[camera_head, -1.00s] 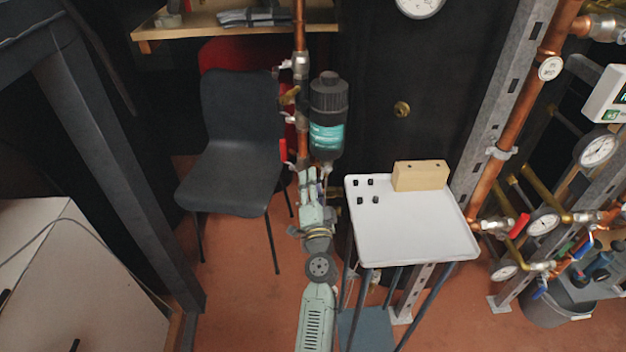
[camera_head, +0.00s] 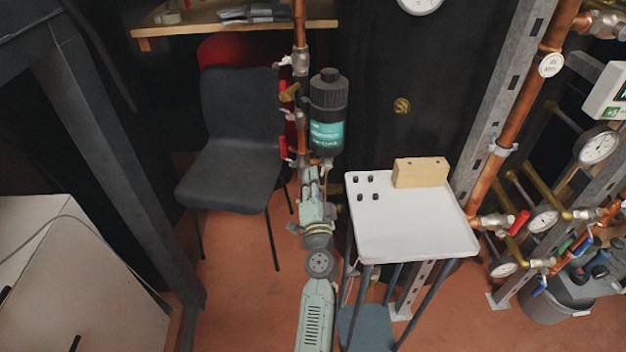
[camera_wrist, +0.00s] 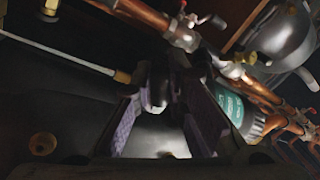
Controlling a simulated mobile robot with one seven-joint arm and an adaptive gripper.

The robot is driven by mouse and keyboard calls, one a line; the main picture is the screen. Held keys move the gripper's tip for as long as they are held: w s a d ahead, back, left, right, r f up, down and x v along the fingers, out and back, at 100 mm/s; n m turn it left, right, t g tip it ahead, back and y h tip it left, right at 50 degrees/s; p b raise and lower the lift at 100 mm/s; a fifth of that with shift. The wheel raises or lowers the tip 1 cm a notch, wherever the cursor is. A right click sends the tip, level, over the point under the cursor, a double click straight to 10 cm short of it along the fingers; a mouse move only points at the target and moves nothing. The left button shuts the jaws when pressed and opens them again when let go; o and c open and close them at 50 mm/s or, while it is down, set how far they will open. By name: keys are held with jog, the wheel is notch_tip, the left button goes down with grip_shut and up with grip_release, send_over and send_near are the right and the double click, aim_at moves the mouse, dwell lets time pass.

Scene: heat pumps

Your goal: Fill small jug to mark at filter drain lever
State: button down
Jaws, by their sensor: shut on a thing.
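The filter, a dark canister with a teal label (camera_head: 327,128), hangs upright beside the copper pipe; it also shows tilted in the wrist view (camera_wrist: 230,104). My gripper (camera_head: 312,172) is just below and left of its lower end. In the wrist view my gripper (camera_wrist: 165,95) has its purple-padded fingers closed around a small dark grey piece at the filter's drain end, apparently the drain lever. A brass-ended pale rod or tube (camera_wrist: 85,60) reaches toward it. A pale patch shows between the fingers; I cannot tell what it is. I cannot make out a small jug.
A white-topped stand (camera_head: 415,225) with a wooden block (camera_head: 420,172) and small black pegs is right of my gripper. A dark chair (camera_head: 235,150) stands to the left. Copper pipes (camera_head: 301,60) run close by.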

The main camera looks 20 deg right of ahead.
jog(key=shift+a+r+m+p, duration=0.15)
jog(key=shift+r+m+p, duration=0.15)
jog(key=shift+m, duration=0.3)
jog(key=shift+a+r+m+p, duration=0.2)
jog(key=shift+m+p, duration=0.2)
jog(key=shift+m, duration=0.2)
jog(key=shift+r+m+h+p, duration=0.15)
jog(key=shift+m+h+p, duration=0.4)
jog(key=shift+m, duration=0.45)
jog(key=c, duration=1.6)
grip_release()
jog(key=shift+v, duration=3.7)
